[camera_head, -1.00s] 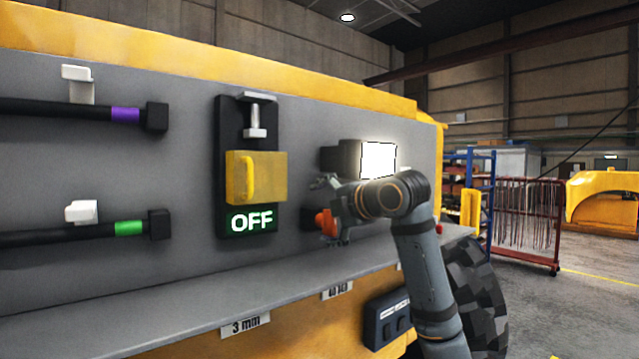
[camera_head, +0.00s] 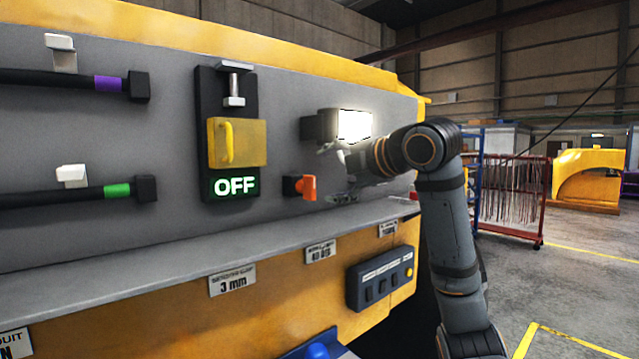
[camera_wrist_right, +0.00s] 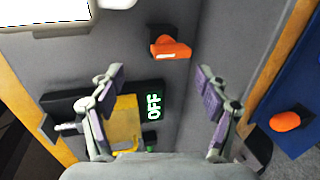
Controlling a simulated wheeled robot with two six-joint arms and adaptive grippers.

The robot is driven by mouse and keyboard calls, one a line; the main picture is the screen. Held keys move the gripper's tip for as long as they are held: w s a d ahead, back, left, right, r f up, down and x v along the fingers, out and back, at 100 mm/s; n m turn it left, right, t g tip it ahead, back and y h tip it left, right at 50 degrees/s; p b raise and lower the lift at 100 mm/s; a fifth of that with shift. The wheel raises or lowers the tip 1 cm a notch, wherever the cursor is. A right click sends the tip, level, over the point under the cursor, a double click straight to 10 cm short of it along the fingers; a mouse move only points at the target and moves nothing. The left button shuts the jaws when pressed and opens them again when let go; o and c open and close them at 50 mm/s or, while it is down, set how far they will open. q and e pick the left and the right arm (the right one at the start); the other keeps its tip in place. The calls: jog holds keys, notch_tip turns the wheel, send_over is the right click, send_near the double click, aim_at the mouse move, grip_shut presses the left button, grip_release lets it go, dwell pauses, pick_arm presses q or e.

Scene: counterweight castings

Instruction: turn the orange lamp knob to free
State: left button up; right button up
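The orange lamp knob (camera_head: 308,188) sits on a dark base on the grey panel, below the lit lamp (camera_head: 352,126). Its orange handle looks about upright in the head view. My right gripper (camera_head: 337,174) is just right of the knob, apart from it, with its fingers spread. In the right wrist view, the knob (camera_wrist_right: 171,48) lies ahead of the open fingers (camera_wrist_right: 160,78), between their lines, and nothing is between the pads. No marking for free is readable. My left gripper is in neither current view.
A yellow cover (camera_head: 238,143) with a lit OFF sign (camera_head: 235,186) is left of the knob. A grey ledge (camera_head: 200,246) runs below the panel, above a switch box (camera_head: 380,279). Bars with purple and green bands hang at left. Open floor lies at right.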

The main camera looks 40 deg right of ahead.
pick_arm(q)
notch_tip(320, 180, down, 3)
jog(key=b, duration=0.2)
jog(key=shift+w+a+f+b, duration=0.1)
jog(key=shift+a+b, duration=0.05)
jog(key=shift+b, duration=0.2)
pick_arm(e)
jog(key=s, duration=0.2)
jog(key=s+f, duration=0.1)
jog(key=s, duration=0.1)
jog(key=shift+s+d, duration=0.15)
jog(key=shift+s, duration=0.15)
jog(key=shift+s, duration=0.1)
